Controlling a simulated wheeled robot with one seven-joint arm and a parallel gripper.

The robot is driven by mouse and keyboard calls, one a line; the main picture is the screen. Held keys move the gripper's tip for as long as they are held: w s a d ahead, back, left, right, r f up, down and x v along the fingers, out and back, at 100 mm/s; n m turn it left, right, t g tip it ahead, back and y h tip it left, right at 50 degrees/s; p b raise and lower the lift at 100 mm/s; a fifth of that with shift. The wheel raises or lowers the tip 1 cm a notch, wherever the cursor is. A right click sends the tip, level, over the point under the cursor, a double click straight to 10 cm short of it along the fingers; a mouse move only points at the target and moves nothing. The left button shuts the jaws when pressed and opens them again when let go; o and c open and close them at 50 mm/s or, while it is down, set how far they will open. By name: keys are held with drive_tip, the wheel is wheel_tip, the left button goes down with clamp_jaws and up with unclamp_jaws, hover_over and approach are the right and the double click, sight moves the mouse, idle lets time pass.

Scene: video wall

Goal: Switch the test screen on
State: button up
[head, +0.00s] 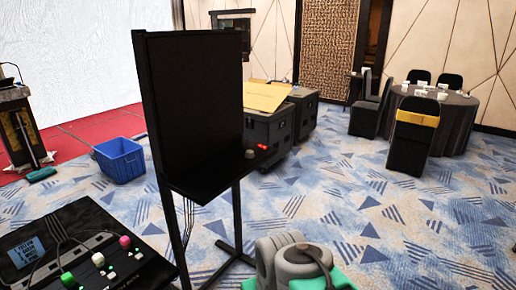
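A tall dark panel (195,100), which looks like the test screen, stands upright at centre left on thin black legs. Its face is black, with no picture or light showing. A dark ledge (205,180) juts out at its base. A small red part (262,147) and a brownish round knob (250,154) show at the ledge's right end; I cannot tell whether either is a switch. Grey rounded links of my own arm rise at the bottom, right of the stand's legs. My gripper's fingers do not show.
A black console (120,268) with pink, white and green knobs is at bottom left. A blue crate (120,160) stands on the carpet. Dark cases (270,128) stand behind the panel. A round table (455,120) with chairs is at far right. Carpet at lower right is clear.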

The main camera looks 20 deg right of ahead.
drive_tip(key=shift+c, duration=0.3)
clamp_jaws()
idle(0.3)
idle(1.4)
